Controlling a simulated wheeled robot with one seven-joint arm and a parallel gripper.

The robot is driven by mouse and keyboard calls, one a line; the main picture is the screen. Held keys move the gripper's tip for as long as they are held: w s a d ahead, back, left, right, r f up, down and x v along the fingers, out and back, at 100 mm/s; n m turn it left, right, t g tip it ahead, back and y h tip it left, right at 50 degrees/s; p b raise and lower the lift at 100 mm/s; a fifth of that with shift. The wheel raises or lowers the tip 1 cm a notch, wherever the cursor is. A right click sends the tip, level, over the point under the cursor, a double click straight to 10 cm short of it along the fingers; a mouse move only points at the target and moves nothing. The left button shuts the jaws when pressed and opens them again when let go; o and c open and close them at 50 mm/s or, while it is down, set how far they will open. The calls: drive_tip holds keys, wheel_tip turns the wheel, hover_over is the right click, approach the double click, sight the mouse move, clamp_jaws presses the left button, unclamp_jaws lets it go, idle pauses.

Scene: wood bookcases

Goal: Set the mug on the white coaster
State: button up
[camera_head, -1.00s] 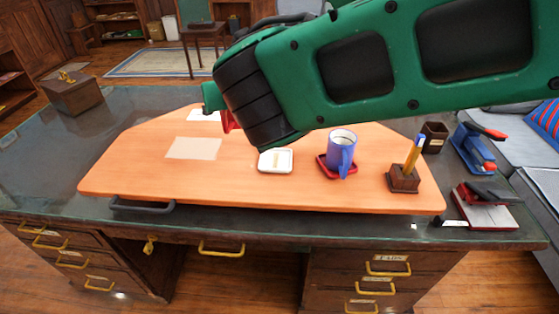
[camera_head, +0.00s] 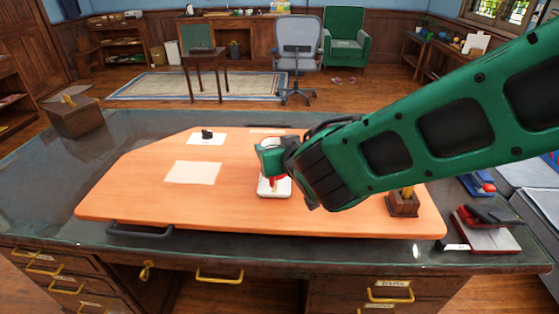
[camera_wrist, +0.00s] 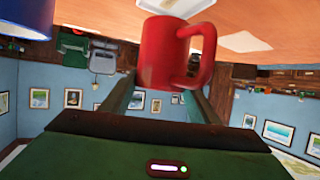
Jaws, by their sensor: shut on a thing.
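A red mug (camera_wrist: 168,55) with its handle to the right shows in the wrist view between the two fingers of my gripper (camera_wrist: 168,92). My gripper is shut on it. In the head view my gripper (camera_head: 271,160) is over the white coaster (camera_head: 264,192), and only a little red of the mug (camera_head: 277,180) shows below it.
A blue mug (camera_wrist: 28,18) is at the wrist view's upper left; my arm hides it in the head view. The wooden board (camera_head: 130,195) carries a blank sheet (camera_head: 193,172), a black item (camera_head: 207,134) on a white card, and a pen holder (camera_head: 403,204). The board's left side is mostly clear.

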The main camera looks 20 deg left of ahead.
drive_tip(key=shift+f, duration=1.95)
drive_tip(key=shift+f, duration=0.1)
drive_tip(key=o, duration=1.3)
drive_tip(key=shift+c, duration=0.2)
drive_tip(key=v, duration=1.2)
